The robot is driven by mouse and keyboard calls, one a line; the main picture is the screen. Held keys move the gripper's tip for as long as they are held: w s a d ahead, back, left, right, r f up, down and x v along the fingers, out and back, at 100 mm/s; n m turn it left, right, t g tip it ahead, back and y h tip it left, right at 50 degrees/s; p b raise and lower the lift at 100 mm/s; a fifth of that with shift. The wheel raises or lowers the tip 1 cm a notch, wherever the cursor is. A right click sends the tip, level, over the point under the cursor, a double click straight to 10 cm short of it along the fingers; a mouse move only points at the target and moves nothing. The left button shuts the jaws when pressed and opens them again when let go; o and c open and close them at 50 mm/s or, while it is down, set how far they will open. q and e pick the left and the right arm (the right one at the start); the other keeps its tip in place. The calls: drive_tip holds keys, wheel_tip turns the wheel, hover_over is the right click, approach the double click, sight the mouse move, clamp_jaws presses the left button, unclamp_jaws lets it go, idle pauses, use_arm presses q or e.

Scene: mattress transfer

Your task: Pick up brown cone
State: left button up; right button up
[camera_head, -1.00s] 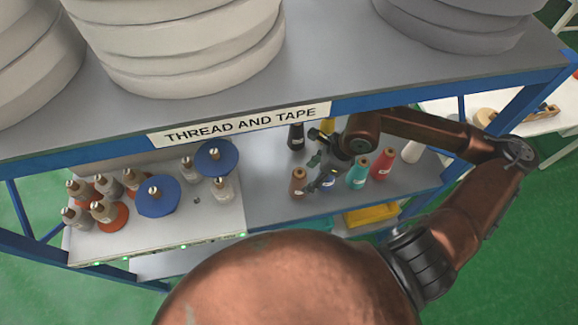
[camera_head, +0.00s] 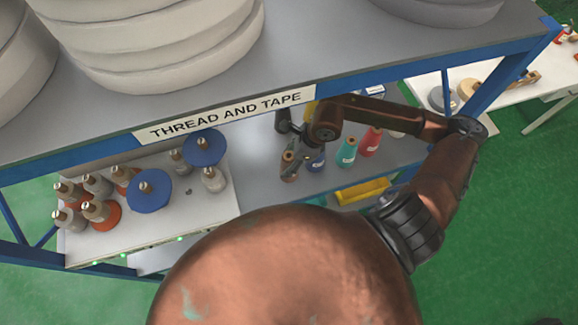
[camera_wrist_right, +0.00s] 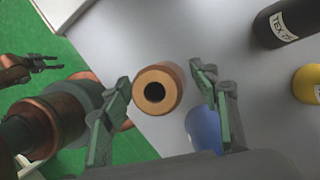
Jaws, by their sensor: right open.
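The brown cone (camera_head: 288,166) stands upright on the grey shelf at the left end of a row of thread cones, its lower part clear of my arm. My right gripper (camera_head: 294,140) is above and behind it in the head view, partly hidden by its own wrist. In the right wrist view the brown cone (camera_wrist_right: 170,103) is seen from the top, with a dark hole. It lies between the two open fingers of the right gripper (camera_wrist_right: 163,84), with gaps on both sides. My left gripper (camera_wrist_right: 46,63) shows at the left of the wrist view, its fingers apart and empty.
A blue cone (camera_head: 316,161) stands close beside the brown one, then a teal cone (camera_head: 347,152) and a red cone (camera_head: 370,142). A black cone (camera_wrist_right: 286,22) and a yellow cone (camera_wrist_right: 309,84) are further off. A white panel (camera_head: 221,198) with spools is left; the upper shelf overhangs.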

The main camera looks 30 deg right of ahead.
drive_tip(key=shift+c, duration=0.3)
drive_tip(key=c, duration=1.4)
